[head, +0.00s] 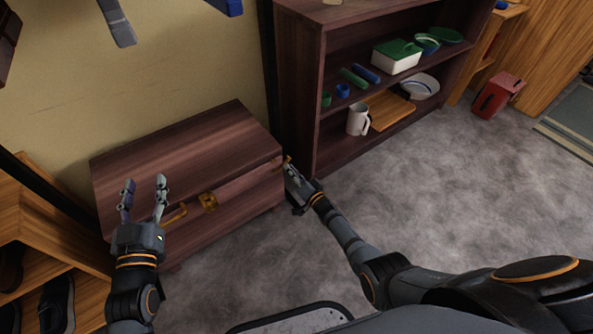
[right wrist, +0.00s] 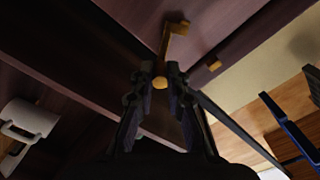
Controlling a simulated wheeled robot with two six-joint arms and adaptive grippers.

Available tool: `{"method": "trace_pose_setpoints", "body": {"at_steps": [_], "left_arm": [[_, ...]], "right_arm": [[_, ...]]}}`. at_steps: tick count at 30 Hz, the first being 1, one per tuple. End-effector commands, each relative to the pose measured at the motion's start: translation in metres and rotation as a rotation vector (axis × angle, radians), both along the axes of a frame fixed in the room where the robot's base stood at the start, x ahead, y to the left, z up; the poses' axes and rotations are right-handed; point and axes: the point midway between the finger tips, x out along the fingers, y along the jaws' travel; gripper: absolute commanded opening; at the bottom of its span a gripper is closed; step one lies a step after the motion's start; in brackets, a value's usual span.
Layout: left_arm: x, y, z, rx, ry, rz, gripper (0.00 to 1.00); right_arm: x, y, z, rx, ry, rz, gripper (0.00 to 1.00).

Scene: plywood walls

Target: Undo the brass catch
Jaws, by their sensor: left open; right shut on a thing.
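A dark brown wooden chest (head: 180,150) stands against the wall with its lid down. A brass catch (head: 208,201) is at the middle of its front, with a brass piece (head: 174,214) to the left. Another brass piece (head: 279,163) is at the right end. My right gripper (head: 289,169) is there, its fingers closed around a small brass knob (right wrist: 160,83) in the right wrist view. An L-shaped brass part (right wrist: 173,40) rises beyond the knob. My left gripper (head: 144,186) is open and empty, fingers upward, in front of the chest's left part.
A dark shelf unit (head: 298,95) stands right of the chest, holding a white mug (head: 358,120), a board and a lidded white box (head: 396,56). A shoe rack (head: 40,250) is at the left. The grey floor (head: 430,190) is clear at the right.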

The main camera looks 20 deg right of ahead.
Motion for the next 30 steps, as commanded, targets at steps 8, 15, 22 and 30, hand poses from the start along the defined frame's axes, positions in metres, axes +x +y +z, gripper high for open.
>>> {"method": "trace_pose_setpoints", "body": {"at_steps": [8,15,22,30], "left_arm": [[-0.0001,0.0001,0.0012,0.0,-0.009,0.0,0.49],[-0.0002,0.0001,0.0045,0.001,-0.022,0.0,0.49],[0.0003,0.0,0.0078,0.0,-0.03,0.0,0.49],[0.0002,0.0,0.0083,0.0,-0.031,0.0,0.49]], "right_arm": [[-0.0001,0.0003,-0.0077,0.128,0.05,-0.001,0.0],[-0.0005,0.0001,-0.0108,0.174,0.069,-0.002,0.0],[-0.0005,0.0,-0.0111,0.183,0.071,-0.001,0.0],[-0.0006,0.0,-0.0114,0.182,0.071,-0.001,0.21]]}}
